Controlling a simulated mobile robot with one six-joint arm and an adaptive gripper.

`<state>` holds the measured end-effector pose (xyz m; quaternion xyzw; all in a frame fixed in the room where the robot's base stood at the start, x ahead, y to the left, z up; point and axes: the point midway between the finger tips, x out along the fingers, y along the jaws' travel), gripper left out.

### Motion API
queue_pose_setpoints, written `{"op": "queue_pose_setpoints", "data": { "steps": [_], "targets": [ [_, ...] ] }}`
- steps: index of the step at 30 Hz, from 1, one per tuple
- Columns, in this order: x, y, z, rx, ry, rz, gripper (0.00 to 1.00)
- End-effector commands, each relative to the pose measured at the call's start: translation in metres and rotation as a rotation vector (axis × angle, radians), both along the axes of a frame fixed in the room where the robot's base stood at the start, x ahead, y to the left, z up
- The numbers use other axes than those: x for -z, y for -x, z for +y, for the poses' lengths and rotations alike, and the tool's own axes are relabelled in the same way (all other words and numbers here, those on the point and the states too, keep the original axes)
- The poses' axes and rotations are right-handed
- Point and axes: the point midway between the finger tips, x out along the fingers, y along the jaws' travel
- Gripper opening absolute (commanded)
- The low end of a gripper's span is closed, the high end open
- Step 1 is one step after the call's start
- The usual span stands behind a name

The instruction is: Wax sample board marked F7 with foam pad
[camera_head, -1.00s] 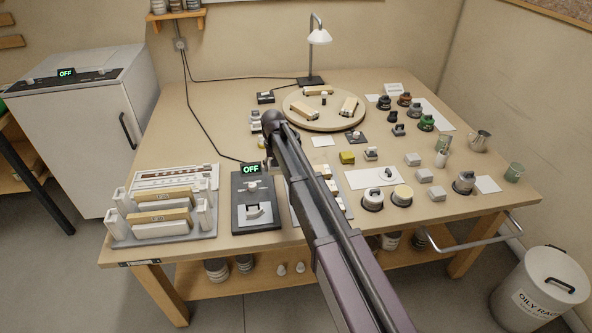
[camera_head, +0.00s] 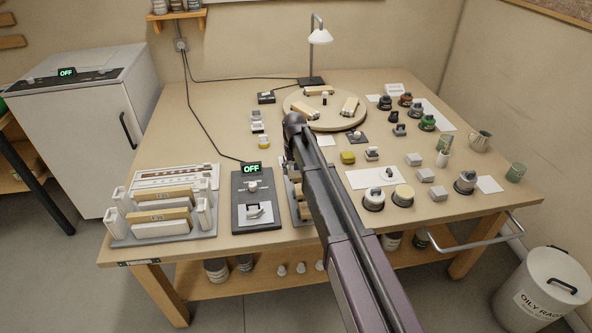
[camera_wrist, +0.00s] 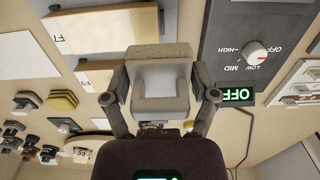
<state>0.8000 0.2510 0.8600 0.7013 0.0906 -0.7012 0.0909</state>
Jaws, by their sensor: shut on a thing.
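My gripper (camera_wrist: 160,92) is shut on a pale grey block with a tan foam-like layer, the foam pad (camera_wrist: 162,51), in the wrist view. A finger presses each side of it. The pale board marked F7 (camera_wrist: 105,33) lies to the left of the pad in the wrist view, its mark upside down. The pad overlaps the picture near the board's end; I cannot tell whether they touch. In the head view my arm hides the gripper and most of the rack where this board lies.
A black control unit (camera_head: 240,213) reading OFF stands left of my arm. A slotted rack (camera_head: 150,232) holds boards at the front left. A round turntable (camera_head: 325,121) with several blocks is behind. Pots, small blocks and cups crowd the right side.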

Motion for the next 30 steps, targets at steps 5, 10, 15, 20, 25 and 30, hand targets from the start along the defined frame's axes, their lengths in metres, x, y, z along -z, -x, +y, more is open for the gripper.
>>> {"op": "queue_pose_setpoints", "data": {
  "steps": [5, 10, 15, 20, 25, 30],
  "targets": [
    [0.015, 0.000, 0.000, 0.000, 0.000, 0.000, 0.38],
    [0.031, 0.000, 0.000, 0.000, 0.000, 0.000, 0.38],
    [0.047, 0.000, 0.000, 0.000, 0.000, 0.000, 0.38],
    [0.061, 0.000, 0.000, 0.000, 0.000, 0.000, 0.38],
    [0.076, 0.000, 0.000, 0.000, 0.000, 0.000, 0.38],
    [0.073, 0.000, -0.012, -0.001, 0.000, 0.000, 0.38]
  ]
}}
